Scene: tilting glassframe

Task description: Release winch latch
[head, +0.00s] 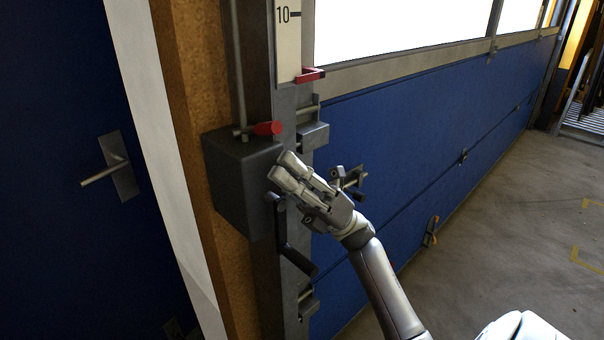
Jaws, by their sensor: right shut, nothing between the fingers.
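The winch is a dark grey box (236,185) fixed to the frame post. A lever with a red knob (267,129) sits on top of the box, joined to a thin upright rod. A dark crank handle (290,248) hangs down at the box's right side. My right gripper (284,166) is shut with nothing in it, beside the box's right edge and below and right of the red knob. It appears apart from the knob; I cannot tell whether it touches the box. It hides part of the post behind it. My left gripper is not in view.
A scale marked 10 (287,40) with a red pointer (311,75) is above on the post. Metal brackets (313,135) stick out along the post. A blue panel (400,130) fills the right. A blue door with a handle (103,175) is at left. The floor at right is clear.

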